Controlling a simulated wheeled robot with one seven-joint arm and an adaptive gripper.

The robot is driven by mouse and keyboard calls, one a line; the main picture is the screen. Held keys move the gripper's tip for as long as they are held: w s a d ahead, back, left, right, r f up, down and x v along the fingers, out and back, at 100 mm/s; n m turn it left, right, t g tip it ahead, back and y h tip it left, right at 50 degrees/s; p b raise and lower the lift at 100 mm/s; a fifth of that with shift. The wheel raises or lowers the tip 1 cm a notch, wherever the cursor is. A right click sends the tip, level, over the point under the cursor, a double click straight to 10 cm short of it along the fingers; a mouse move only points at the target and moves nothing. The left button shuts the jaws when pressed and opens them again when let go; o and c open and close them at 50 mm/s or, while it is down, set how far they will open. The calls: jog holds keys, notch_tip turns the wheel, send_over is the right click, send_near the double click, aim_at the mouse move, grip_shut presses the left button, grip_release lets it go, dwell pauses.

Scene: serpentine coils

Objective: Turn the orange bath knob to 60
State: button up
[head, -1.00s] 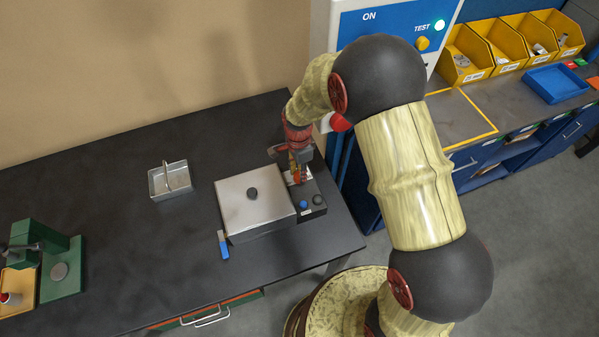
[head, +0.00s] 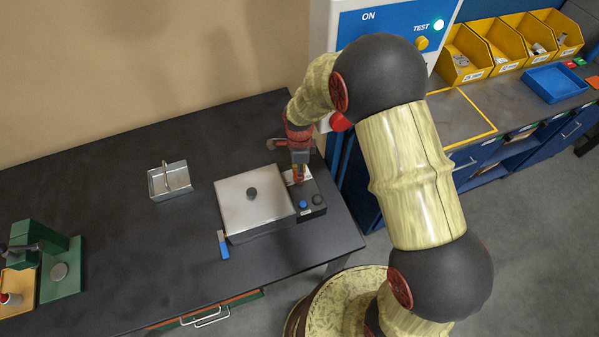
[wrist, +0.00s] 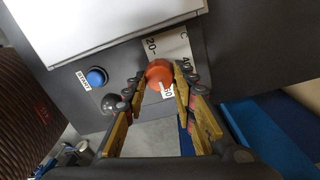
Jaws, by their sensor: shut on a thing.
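The orange bath knob (wrist: 158,74) is on the dark control panel of the bath, beside a light scale plate (wrist: 178,46) with the numbers 20 and 40 readable. The knob's white pointer mark points down towards a white label that is partly hidden. My gripper (wrist: 160,88) is shut on the knob, with a finger on each side of it. In the head view my gripper (head: 299,172) reaches down onto the panel and hides most of the knob. The bath (head: 232,222) has a metal lid (head: 255,212) with a dark grip on top.
A blue button (wrist: 96,77) and a dark round knob (wrist: 111,102) sit on the panel near my gripper. A metal basket (head: 170,181) and a blue-handled item (head: 223,245) lie on the black bench, which is clear between them. A blue-and-white cabinet stands behind my arm.

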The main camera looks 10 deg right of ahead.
jog(key=shift+w+r, duration=0.1)
jog(key=o, duration=1.1)
jog(key=shift+c, duration=0.2)
jog(key=shift+o, duration=0.5)
notch_tip(320, 180, up, 12)
jog(key=shift+w, duration=0.2)
